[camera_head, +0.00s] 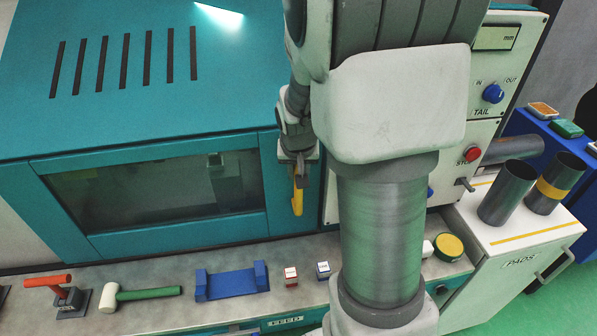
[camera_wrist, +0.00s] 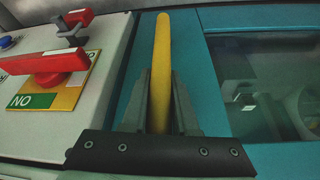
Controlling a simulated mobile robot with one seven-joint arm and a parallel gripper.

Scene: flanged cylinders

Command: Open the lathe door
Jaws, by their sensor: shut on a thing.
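The lathe door is a teal frame (camera_head: 268,187) around a dark window (camera_head: 150,192) in the head view; it stands closed across the front of the teal lathe. A yellow bar handle (camera_head: 297,197) stands upright near the door's right edge. My gripper (camera_head: 300,165) is at the handle, and in the wrist view my gripper (camera_wrist: 160,110) has its two fingers on either side of the yellow handle (camera_wrist: 161,60), shut on it. The teal door face and the window (camera_wrist: 270,85) also show there. My arm hides part of the control panel in the head view.
A ledge below the door holds a red-handled tool (camera_head: 62,288), a green-handled mallet (camera_head: 140,294), a blue cradle (camera_head: 232,281) and small blocks. A white cabinet (camera_head: 520,237) with grey cylinders stands right. In the wrist view, a red lever (camera_wrist: 45,65) is on the panel left of the handle.

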